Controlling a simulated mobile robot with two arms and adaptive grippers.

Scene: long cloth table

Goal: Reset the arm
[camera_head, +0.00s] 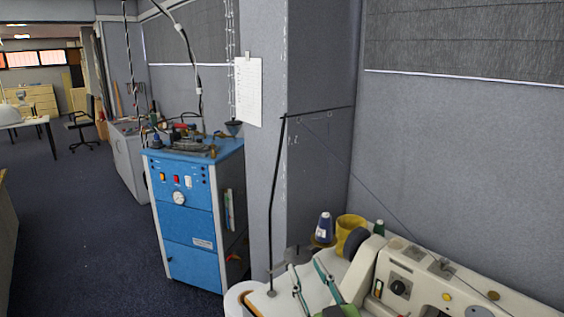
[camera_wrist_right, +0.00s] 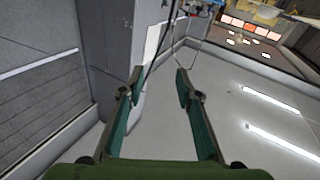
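My right gripper (camera_head: 305,266) shows at the bottom of the head view, in front of the pale sewing machine (camera_head: 447,296). Its two teal fingers point up and away and stand apart. In the right wrist view the same gripper (camera_wrist_right: 158,73) is open, with nothing between its fingers. That view is tilted and shows grey walls and ceiling lights beyond the fingers. My left arm and gripper are in neither view.
A yellow cup (camera_head: 349,229) and a blue thread cone (camera_head: 325,227) stand behind the gripper. A thin dark rod (camera_head: 274,205) rises just left of it. A blue cabinet (camera_head: 189,219) stands farther left, by open dark floor (camera_head: 75,235). Grey walls close the right side.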

